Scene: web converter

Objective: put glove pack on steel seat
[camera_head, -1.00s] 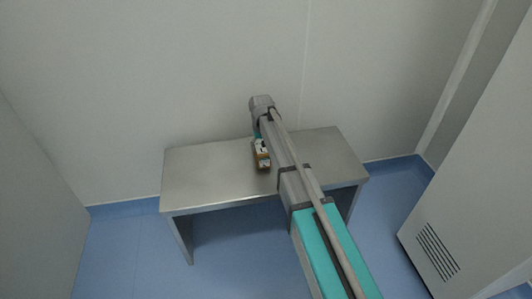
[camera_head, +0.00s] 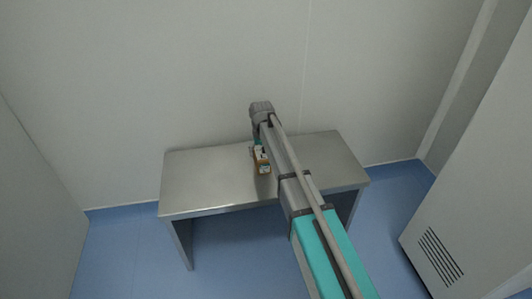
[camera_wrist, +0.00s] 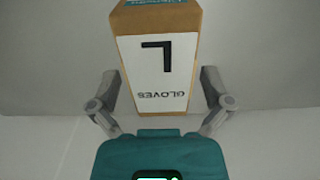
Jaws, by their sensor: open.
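The glove pack (camera_head: 262,161) is a small brown box with a white label. It stands on the steel seat (camera_head: 205,180), a bare metal bench against the wall, near its middle. In the wrist view the glove pack (camera_wrist: 160,75) fills the upper centre, its label reading "L" and "GLOVES" upside down. My gripper (camera_wrist: 160,88) is open, with one finger on each side of the box and narrow gaps showing beside it. In the head view my gripper (camera_head: 259,148) is at the pack, partly hidden by my arm.
A wall stands right behind the seat. A pale cabinet with a vent (camera_head: 440,255) is at the right, and a grey panel (camera_head: 35,190) is at the left. The left part of the seat top is clear. Blue floor (camera_head: 115,255) is open around it.

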